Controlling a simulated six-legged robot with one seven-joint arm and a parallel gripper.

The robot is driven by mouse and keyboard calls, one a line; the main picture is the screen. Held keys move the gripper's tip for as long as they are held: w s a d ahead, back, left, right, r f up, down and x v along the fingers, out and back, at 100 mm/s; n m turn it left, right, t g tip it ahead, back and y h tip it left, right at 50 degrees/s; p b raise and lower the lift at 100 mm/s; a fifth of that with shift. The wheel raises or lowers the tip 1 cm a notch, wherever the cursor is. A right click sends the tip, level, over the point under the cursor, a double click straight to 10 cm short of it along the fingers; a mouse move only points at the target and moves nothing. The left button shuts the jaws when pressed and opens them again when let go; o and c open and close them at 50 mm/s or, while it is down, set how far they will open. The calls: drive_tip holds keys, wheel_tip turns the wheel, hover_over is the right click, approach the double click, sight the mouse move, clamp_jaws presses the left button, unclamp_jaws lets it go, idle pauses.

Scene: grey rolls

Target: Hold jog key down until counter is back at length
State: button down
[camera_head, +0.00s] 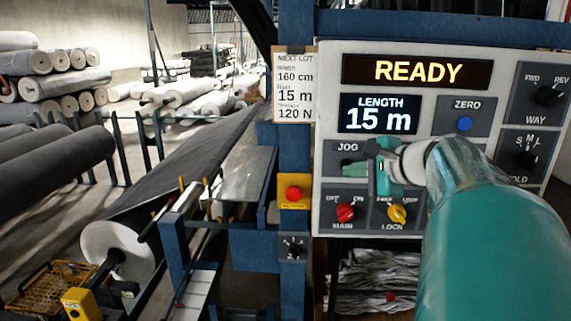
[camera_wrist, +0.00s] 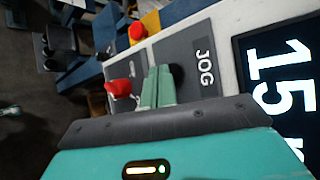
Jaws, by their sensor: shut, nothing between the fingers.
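My gripper (camera_head: 374,147) is shut and empty, in front of the JOG plate (camera_head: 345,148) on the control panel. In the wrist view the fingertips (camera_wrist: 158,72) reach the dark round jog key (camera_wrist: 177,74). The fingers cover part of the key, and I cannot tell whether it is pressed in. In the head view the gripper hides the key. The length counter (camera_head: 380,113) reads 15 m, and part of that reading shows in the wrist view (camera_wrist: 275,80). The display above it (camera_head: 417,71) reads READY.
The lot card (camera_head: 294,85) reads 160 cm, 15 m, 120 N. Near the gripper are the red MAIN knob (camera_head: 346,211), yellow LOCK knob (camera_head: 397,213), blue ZERO button (camera_head: 464,123) and red stop button (camera_head: 293,194). Grey rolls (camera_head: 60,155) lie at the left.

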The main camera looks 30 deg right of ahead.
drive_tip(key=shift+s+a, duration=0.1)
drive_tip(key=shift+s, duration=0.1)
drive_tip(key=s+a, duration=0.1)
drive_tip(key=s, duration=0.1)
drive_tip(key=s+a, duration=0.2)
drive_tip(key=shift+s, duration=0.1)
idle(0.5)
drive_tip(key=shift+d+f, duration=0.1)
